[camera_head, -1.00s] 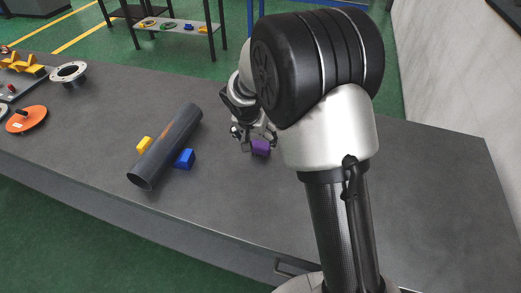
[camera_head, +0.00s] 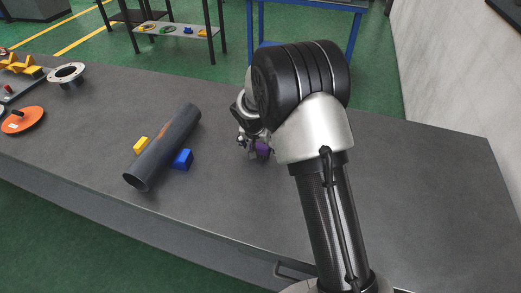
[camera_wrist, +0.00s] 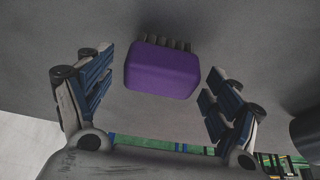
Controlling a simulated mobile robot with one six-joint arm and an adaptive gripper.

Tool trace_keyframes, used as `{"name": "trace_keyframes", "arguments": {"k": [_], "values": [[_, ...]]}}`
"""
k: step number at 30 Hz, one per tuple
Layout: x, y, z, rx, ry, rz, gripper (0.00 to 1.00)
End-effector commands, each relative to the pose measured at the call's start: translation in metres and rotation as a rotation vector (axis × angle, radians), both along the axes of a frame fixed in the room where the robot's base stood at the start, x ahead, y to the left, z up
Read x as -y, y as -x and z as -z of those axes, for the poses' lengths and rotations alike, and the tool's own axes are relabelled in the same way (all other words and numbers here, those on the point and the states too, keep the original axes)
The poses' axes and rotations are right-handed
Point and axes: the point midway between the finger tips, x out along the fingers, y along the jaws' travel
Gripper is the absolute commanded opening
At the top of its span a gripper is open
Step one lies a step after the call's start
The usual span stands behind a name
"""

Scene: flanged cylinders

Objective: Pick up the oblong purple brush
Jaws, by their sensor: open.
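The purple brush (camera_wrist: 162,70) is a rounded, oblong purple block with a row of grey bristles along one edge. In the wrist view it lies between the two spread fingers of my gripper (camera_wrist: 160,98), with a gap on each side. In the head view the brush (camera_head: 262,148) is partly hidden by my gripper (camera_head: 252,146), which is low over the table right at it. My gripper is open and holds nothing.
A dark pipe (camera_head: 164,148) lies on the grey table (camera_head: 420,190), with a yellow block (camera_head: 141,145) and a blue block (camera_head: 183,159) beside it. A flange (camera_head: 67,73) and an orange disc (camera_head: 22,120) are farther left. The table's right side is clear.

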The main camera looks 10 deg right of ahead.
Motion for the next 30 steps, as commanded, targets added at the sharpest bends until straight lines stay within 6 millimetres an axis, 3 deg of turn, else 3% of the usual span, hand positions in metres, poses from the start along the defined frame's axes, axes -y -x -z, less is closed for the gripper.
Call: {"name": "trace_keyframes", "arguments": {"k": [23, 30], "values": [[-0.0001, 0.0002, -0.0004, 0.0, 0.0, 0.0, 0.35], [-0.0002, 0.0, -0.0015, 0.001, 0.0, 0.0, 0.34]]}}
